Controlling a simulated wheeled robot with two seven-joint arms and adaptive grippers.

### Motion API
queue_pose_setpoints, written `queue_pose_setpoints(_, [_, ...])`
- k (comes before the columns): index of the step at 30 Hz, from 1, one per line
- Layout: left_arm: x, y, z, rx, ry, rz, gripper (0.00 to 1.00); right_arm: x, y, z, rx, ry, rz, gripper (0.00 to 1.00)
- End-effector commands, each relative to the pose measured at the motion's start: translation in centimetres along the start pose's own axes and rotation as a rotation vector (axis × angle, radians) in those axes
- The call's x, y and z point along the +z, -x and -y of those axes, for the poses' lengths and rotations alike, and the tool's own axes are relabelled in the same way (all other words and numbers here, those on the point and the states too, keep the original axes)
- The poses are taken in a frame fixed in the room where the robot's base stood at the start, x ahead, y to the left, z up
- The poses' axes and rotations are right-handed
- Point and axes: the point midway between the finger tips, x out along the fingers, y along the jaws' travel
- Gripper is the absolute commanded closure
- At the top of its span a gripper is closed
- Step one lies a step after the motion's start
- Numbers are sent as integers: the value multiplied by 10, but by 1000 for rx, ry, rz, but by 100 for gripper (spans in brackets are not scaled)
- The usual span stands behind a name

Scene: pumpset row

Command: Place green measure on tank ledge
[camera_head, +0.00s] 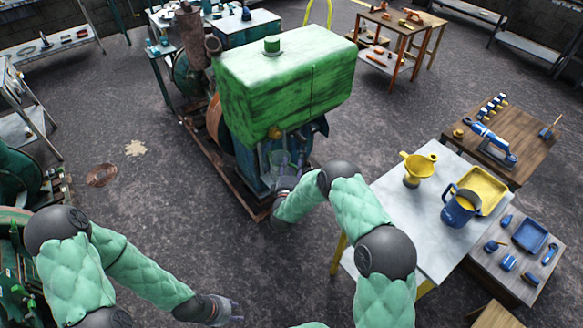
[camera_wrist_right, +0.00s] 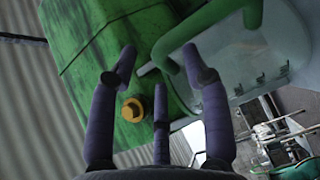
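The green measure (camera_head: 280,160) is a translucent vessel with a green handle, at the front of the engine below the green tank (camera_head: 285,85). In the right wrist view the measure (camera_wrist_right: 240,65) fills the upper right, its handle close behind the right-hand finger. My right gripper (camera_wrist_right: 160,85) has its fingers spread, with no object clearly clamped between them. In the head view my right gripper (camera_head: 285,180) is just below the measure. Whether a finger touches the handle, and what supports the measure, I cannot tell. My left gripper (camera_head: 232,310) is empty, low over the floor, fingers apart.
A yellow-brown knob (camera_wrist_right: 132,110) sticks out of the tank near my right fingers. A pale table (camera_head: 400,205) to the right holds a yellow funnel (camera_head: 418,165), a blue jug (camera_head: 460,207) and a yellow tray (camera_head: 483,188). Floor left of the engine is mostly clear.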

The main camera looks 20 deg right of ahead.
Motion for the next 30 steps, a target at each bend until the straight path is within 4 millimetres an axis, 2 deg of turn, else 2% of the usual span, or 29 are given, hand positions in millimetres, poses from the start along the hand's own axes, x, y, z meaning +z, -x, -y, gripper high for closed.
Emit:
queue_pose_setpoints(8, [0, 0, 0, 0, 0, 0, 60, 0, 1, 0, 1, 0, 0, 51])
queue_pose_setpoints(11, [0, 2, -1, 0, 0, 0, 60, -1, 7, 0, -1, 0, -1, 51])
queue_pose_setpoints(14, [0, 5, -2, 0, 0, 0, 60, -1, 19, -1, -1, 1, -2, 51])
queue_pose_setpoints(24, [1, 17, -6, 0, 0, 0, 60, -1, 85, -2, 0, 0, -3, 51])
queue_pose_setpoints(30, [1, 21, -7, 0, 0, 0, 60, -1, 111, -1, 0, 0, -1, 51])
